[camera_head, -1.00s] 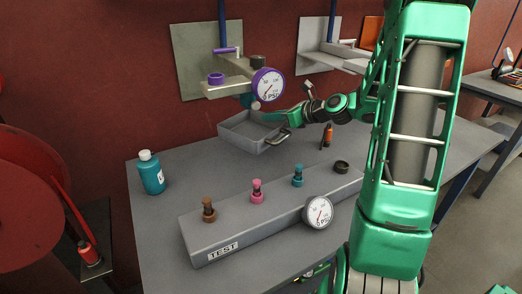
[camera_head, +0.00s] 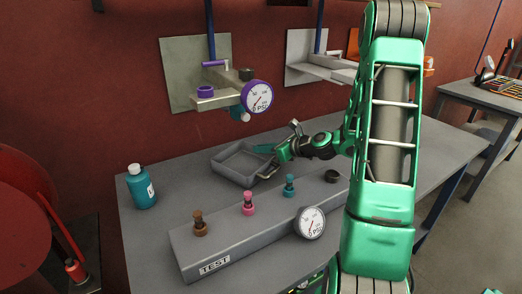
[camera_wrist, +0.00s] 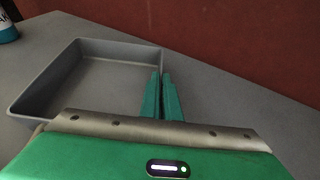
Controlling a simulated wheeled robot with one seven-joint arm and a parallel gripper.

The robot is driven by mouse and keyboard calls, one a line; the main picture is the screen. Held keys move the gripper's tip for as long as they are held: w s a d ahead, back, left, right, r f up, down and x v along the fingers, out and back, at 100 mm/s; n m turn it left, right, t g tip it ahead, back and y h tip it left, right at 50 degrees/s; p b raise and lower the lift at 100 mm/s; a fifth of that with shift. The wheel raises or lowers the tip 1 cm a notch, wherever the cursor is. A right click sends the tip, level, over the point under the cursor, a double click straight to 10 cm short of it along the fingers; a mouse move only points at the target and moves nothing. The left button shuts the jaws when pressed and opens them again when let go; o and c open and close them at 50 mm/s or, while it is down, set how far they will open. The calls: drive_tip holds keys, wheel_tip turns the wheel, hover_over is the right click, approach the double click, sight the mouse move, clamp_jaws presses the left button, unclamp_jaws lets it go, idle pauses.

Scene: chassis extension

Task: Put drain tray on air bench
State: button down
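The drain tray (camera_head: 224,172) is a grey, shallow, open rectangular box, empty inside. It is level at the back of the grey bench (camera_head: 160,240), behind the long TEST block. I cannot tell for certain whether its base touches the bench top. My gripper (camera_head: 262,148) comes in from the right at the tray's right side. In the wrist view the tray (camera_wrist: 95,48) lies left of my gripper's green fingers (camera_wrist: 160,78). The fingers are close together at its right wall, with the wall's edge running between them.
The grey TEST block (camera_head: 240,232) carries coloured fittings and a gauge (camera_head: 310,223) in front of the tray. A teal bottle (camera_head: 141,188) stands at the left. A wall-mounted fixture with a purple gauge (camera_head: 257,97) hangs above the tray. Bench top is clear between bottle and tray.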

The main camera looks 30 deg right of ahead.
drive_tip(key=shift+f, duration=0.1)
drive_tip(key=c, duration=2)
unclamp_jaws()
drive_tip(key=shift+s+d, duration=0.1)
drive_tip(key=v, duration=1.2)
